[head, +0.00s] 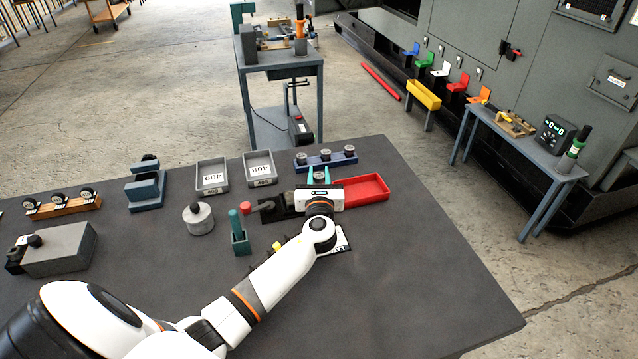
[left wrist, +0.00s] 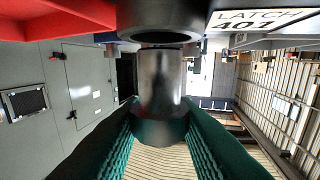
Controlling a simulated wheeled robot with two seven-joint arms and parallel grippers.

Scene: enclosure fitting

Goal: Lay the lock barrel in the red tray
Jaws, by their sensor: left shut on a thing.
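My left gripper (head: 319,178) reaches over the table from the front, with teal fingers. In the left wrist view its ribbed teal fingers (left wrist: 160,128) are shut on a dark metallic cylinder, the lock barrel (left wrist: 160,85). The barrel's top also shows between the fingertips in the head view (head: 320,175). The red tray (head: 376,188) is just to the right of the gripper, and its left end is hidden behind the gripper body. In the left wrist view the tray (left wrist: 50,18) is at the upper left. My right gripper is not in view.
A blue rack (head: 322,163) with several barrels stands just behind the gripper. A black tray (head: 275,210) lies to the left. Two grey bins (head: 212,188) stand further back left. A teal holder (head: 240,243) is nearer the front. The table's front right is clear.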

